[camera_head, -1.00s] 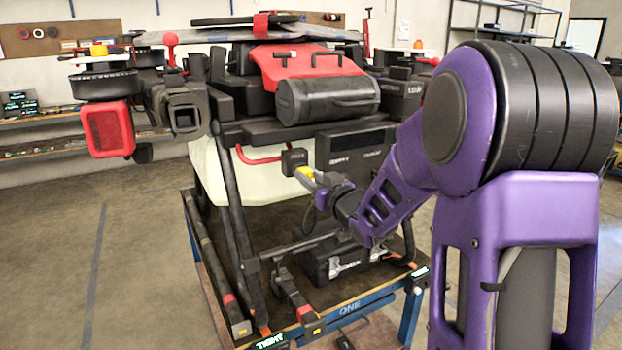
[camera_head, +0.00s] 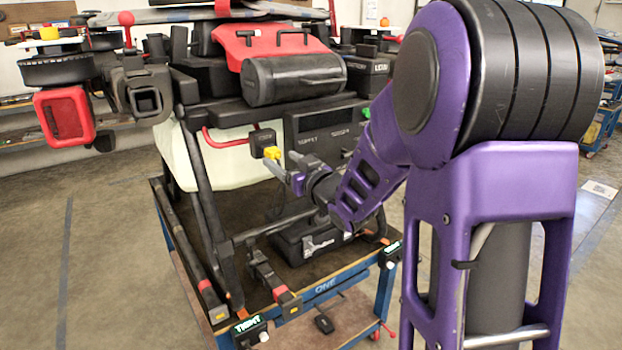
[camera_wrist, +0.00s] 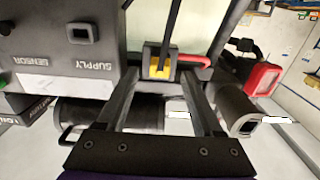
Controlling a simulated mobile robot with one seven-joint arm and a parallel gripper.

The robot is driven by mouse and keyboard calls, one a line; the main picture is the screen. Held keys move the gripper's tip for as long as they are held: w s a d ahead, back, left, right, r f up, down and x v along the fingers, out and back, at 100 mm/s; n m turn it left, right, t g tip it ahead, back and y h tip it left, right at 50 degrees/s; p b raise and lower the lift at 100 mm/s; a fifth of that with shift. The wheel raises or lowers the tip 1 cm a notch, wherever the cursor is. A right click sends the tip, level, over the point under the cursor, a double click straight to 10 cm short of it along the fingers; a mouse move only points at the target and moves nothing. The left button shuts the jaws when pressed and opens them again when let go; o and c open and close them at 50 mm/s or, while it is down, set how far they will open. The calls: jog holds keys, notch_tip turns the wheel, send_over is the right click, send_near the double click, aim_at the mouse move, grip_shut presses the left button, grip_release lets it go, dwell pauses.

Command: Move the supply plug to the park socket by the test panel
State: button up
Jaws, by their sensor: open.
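The yellow supply plug (camera_head: 272,153) sits at a small dark socket block (camera_head: 263,138) beside the test panel (camera_head: 310,125), near a red tube. In the wrist view the plug (camera_wrist: 159,71) shows against the block, with a dark cable running up from it. How deep it is seated cannot be told. A separate socket marked SUPPLY (camera_wrist: 82,33) on the panel looks empty. My gripper (camera_wrist: 160,80) is open; its fingers stand apart on either side of the plug's line, with a visible gap to the plug. My gripper (camera_head: 290,178) also shows below and right of the plug.
A black case (camera_head: 312,240) lies below my gripper. The red tube (camera_wrist: 193,60) runs close to the block.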

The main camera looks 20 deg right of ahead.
jog(key=v, duration=1.4)
